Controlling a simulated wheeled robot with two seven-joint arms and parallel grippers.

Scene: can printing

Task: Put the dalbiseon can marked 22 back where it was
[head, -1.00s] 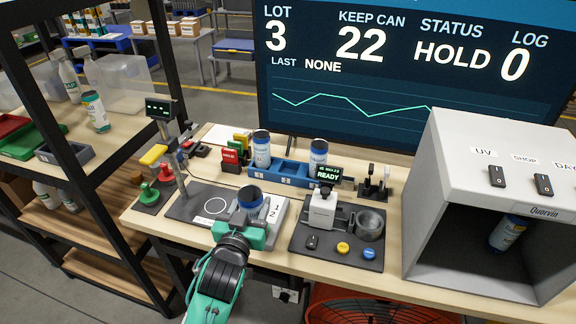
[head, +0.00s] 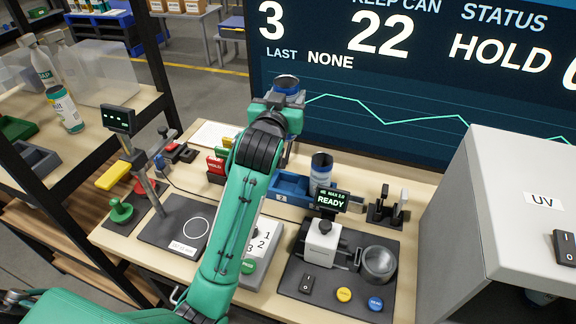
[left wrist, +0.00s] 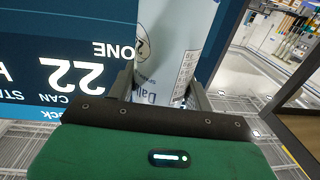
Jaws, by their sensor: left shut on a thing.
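My left gripper (head: 279,106) is raised above the back of the bench, in front of the big screen, and is shut on a can (head: 286,82). In the left wrist view the can (left wrist: 172,45) is pale with grey-blue "Dal…" lettering, between the two fingers; its number is not readable. A blue rack (head: 287,186) stands on the bench below, partly hidden by my left arm. The rack's left part is hidden behind my arm. My right gripper is out of view.
The screen (head: 400,80) shows 22 and HOLD. A READY device (head: 322,238) with a metal cup (head: 379,262) stands front right, beside a grey box (head: 500,215).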

